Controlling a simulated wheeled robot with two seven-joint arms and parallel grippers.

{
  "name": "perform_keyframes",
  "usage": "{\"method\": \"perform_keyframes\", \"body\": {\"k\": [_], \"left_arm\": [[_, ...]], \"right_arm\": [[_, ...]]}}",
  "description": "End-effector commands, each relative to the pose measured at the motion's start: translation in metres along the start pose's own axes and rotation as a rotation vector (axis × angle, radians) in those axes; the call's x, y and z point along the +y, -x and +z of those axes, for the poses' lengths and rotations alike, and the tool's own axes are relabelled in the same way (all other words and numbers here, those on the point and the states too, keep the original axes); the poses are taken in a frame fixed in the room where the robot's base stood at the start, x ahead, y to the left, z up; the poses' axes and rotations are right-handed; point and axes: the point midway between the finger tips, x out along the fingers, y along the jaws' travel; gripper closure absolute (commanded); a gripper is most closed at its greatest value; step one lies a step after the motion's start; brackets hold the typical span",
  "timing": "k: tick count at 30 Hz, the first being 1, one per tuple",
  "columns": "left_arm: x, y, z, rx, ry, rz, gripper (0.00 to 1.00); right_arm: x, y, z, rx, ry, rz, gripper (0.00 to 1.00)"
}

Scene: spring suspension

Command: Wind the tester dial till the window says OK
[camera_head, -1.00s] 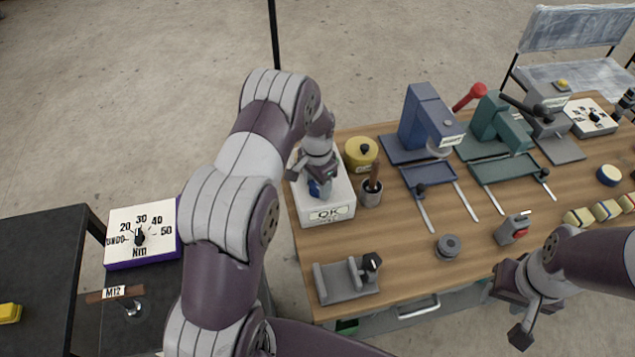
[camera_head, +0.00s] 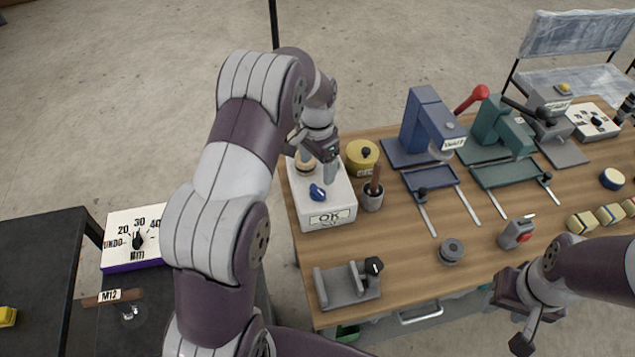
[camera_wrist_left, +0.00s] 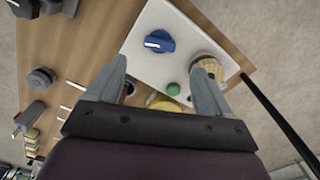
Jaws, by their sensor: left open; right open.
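The tester (camera_head: 326,211) is a white box at the table's left end. Its front window (camera_head: 332,218) reads OK on the upper line; the smaller line below is too small to read. The blue dial (camera_head: 318,192) is on its top and also shows in the left wrist view (camera_wrist_left: 159,41). My left gripper (camera_head: 328,165) is open and empty, above the tester and behind the dial, apart from it. In the left wrist view its fingers (camera_wrist_left: 160,88) are spread, with the dial beyond their tips. My right gripper (camera_head: 512,318) is open near the table's front edge.
A tan round piece (camera_head: 305,163) and a green button (camera_wrist_left: 173,89) are on the tester's top, close to my left fingers. A yellow pot (camera_head: 361,157) and a grey cup (camera_head: 372,198) stand just right. Blue (camera_head: 425,125) and green presses (camera_head: 492,130) stand farther right.

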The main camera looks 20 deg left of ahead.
Motion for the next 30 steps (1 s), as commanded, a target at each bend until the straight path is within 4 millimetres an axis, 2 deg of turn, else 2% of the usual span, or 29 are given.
{"method": "perform_keyframes", "body": {"k": [4, 9, 22, 25, 27, 30], "left_arm": [[-0.001, 0.028, 0.000, 0.002, 0.000, -0.001, 0.19], [0.000, 0.042, 0.000, 0.001, 0.000, 0.000, 0.19], [0.000, 0.043, 0.000, 0.000, 0.003, 0.000, 0.19], [-0.003, 0.038, -0.003, 0.026, 0.090, -0.016, 0.19], [0.009, 0.022, 0.013, 0.018, 0.202, -0.009, 0.19], [0.040, 0.019, 0.044, 0.030, 0.344, -0.012, 0.19]], "right_arm": [[0.000, -0.007, 0.001, 0.000, 0.000, 0.000, 0.57], [0.000, -0.008, 0.001, 0.000, 0.000, 0.000, 0.57], [0.000, -0.007, 0.001, 0.000, 0.000, 0.000, 0.57], [0.000, -0.007, 0.001, 0.000, 0.000, 0.000, 0.57], [0.000, -0.007, 0.001, 0.000, 0.000, 0.000, 0.57], [0.000, -0.007, 0.001, 0.000, 0.000, 0.000, 0.57]]}}
